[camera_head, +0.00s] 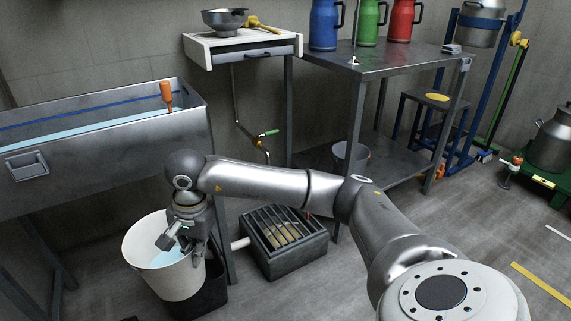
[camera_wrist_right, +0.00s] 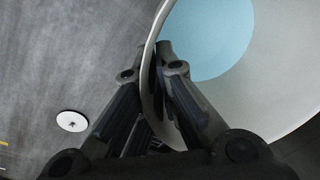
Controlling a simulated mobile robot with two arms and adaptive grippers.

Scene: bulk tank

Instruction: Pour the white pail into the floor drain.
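The white pail (camera_head: 165,282) is at the lower left of the head view, roughly upright, with pale blue liquid inside. Whether its base rests on anything cannot be told. My right gripper (camera_head: 190,238) is at the pail's rim. In the right wrist view, the gripper's fingers (camera_wrist_right: 160,72) lie on either side of the rim of the pail (camera_wrist_right: 285,65), closed on its wall. The liquid there lies well below the rim. A dark box with a barred grate (camera_head: 283,252), apparently the floor drain, sits on the floor right of the pail. My left gripper is not in view.
A dark bin (camera_head: 208,296) stands right behind the pail. A steel tank (camera_head: 110,150) is above left. A steel table (camera_head: 385,62) with coloured jugs stands behind the grate, a grey bucket (camera_head: 350,156) beneath it. A white disc (camera_wrist_right: 72,121) lies on the floor.

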